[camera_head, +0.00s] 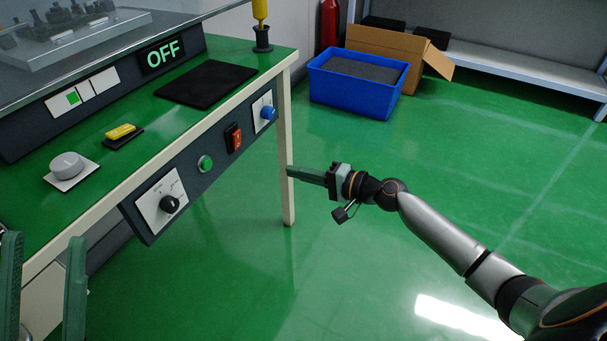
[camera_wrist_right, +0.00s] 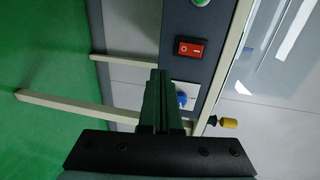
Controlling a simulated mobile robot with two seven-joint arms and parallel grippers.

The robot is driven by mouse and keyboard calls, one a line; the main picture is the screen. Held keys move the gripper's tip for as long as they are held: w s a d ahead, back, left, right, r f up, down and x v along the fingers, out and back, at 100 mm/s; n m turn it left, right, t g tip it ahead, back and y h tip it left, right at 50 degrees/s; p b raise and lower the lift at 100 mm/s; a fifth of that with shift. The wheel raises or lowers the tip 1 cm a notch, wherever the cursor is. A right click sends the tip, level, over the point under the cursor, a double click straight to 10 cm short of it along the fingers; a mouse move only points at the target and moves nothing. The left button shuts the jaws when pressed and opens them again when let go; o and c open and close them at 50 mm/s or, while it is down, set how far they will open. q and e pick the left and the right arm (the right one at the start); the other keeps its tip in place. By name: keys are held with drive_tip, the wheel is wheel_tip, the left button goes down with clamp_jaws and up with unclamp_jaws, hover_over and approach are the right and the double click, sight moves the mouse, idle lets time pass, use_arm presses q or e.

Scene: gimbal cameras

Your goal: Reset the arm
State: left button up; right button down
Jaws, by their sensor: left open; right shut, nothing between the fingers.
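My right arm comes in from the right in the head view. Its gripper (camera_head: 291,172) is shut and empty, held in the air just in front of the table's near right leg. In the right wrist view the shut fingers (camera_wrist_right: 161,78) point towards the panel with the red rocker switch (camera_wrist_right: 190,49) and the blue knob (camera_wrist_right: 182,99); I cannot tell how far off they are. My left gripper (camera_head: 45,245) stands at the left edge of the head view, its two fingers apart with nothing between them. Its wrist is out of view.
The green workbench (camera_head: 140,130) carries a black mat (camera_head: 206,84), a grey dial (camera_head: 67,166) and a yellow switch (camera_head: 121,132). A display reads OFF (camera_head: 162,53). A blue bin (camera_head: 352,98) and cardboard box (camera_head: 400,45) stand behind. The floor at right is clear.

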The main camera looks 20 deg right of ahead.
drive_tip(key=shift+s+d+f, duration=0.1)
drive_tip(key=shift+s+d, duration=0.3)
drive_tip(key=shift+s, duration=0.1)
